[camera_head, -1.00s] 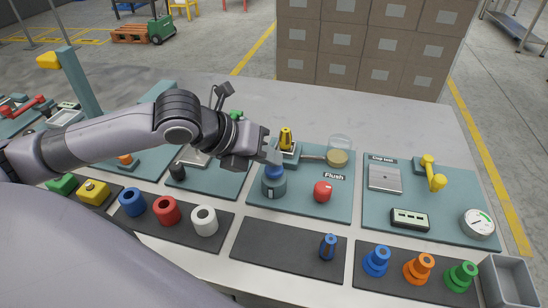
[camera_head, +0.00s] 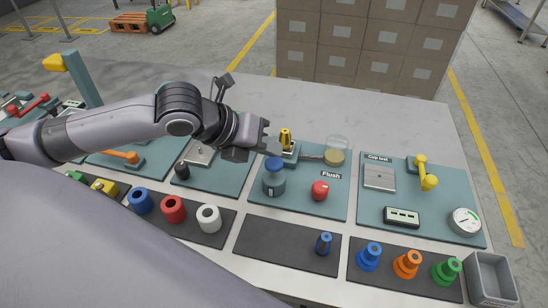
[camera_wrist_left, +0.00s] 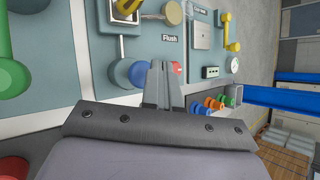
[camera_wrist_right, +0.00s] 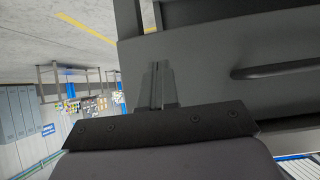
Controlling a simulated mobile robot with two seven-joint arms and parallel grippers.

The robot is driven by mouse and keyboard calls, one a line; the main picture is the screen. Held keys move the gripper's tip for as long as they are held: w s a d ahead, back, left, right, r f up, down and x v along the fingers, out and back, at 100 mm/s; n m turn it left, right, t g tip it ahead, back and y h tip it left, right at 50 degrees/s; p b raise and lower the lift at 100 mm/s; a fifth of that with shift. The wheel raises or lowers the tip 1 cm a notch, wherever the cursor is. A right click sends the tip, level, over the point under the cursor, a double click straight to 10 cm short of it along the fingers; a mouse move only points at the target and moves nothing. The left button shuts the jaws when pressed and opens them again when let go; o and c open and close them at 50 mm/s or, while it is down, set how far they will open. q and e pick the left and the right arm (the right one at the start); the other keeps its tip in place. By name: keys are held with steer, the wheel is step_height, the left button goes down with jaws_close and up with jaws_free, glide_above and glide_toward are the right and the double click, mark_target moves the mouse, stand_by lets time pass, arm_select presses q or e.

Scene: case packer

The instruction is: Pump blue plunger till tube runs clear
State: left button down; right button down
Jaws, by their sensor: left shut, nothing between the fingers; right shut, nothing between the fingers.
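The blue plunger (camera_head: 274,164) stands on a teal round pump body on the panel marked Flush. It also shows in the left wrist view (camera_wrist_left: 139,73), beside the fingers. My left gripper (camera_head: 267,144) is shut and empty, just above the plunger and a little apart from it. A brownish tube (camera_head: 311,157) runs from the block under the yellow nozzle (camera_head: 286,137) to a clear round jar (camera_head: 337,143) with amber in its bottom. My right gripper (camera_wrist_right: 160,85) is shut and empty, away from the panel and beside a dark surface.
A red knob (camera_head: 320,190) sits right of the pump. The Cup test panel (camera_head: 450,215) is farther right with a yellow handle and gauge. Coloured rings, cups and a grey bin (camera_head: 491,280) line the front edge. The pale table behind is clear.

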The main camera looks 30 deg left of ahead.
mark_target(269, 164)
arm_select(q)
step_height(269, 164, up, 3)
steer(key=shift+f+p, duration=0.1)
steer(key=shift+p, duration=1.05)
steer(key=shift+r, duration=1.15)
